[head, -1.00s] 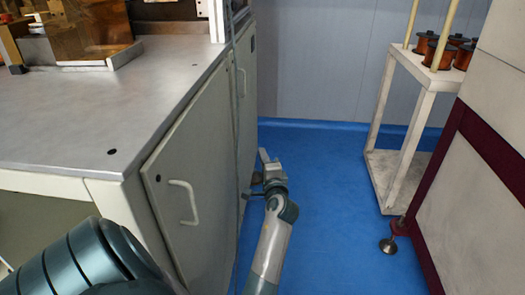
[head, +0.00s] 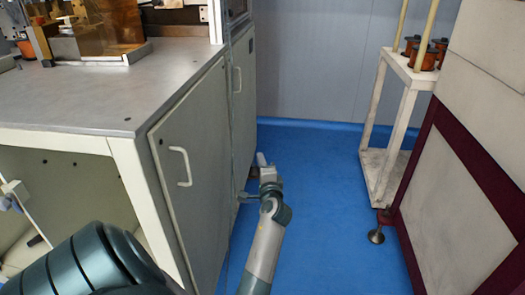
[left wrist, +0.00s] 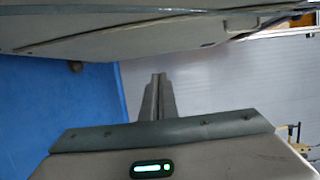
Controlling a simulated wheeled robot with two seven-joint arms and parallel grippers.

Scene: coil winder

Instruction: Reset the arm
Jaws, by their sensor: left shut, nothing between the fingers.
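My left gripper (head: 264,168) is in the middle of the head view, low over the blue floor, close to the right side of the cabinet. It holds nothing. In the left wrist view its two fingers (left wrist: 158,98) lie together, shut, with the grey wall beyond them. My left arm (head: 262,250) reaches forward from the bottom of the head view. The right gripper is not in view.
A grey-topped cabinet (head: 80,100) with handled doors (head: 192,160) stands on the left, its front bay open. A white rack (head: 408,72) with copper spools (head: 424,58) and a maroon-framed machine (head: 455,195) stand on the right. Blue floor (head: 320,190) lies clear between.

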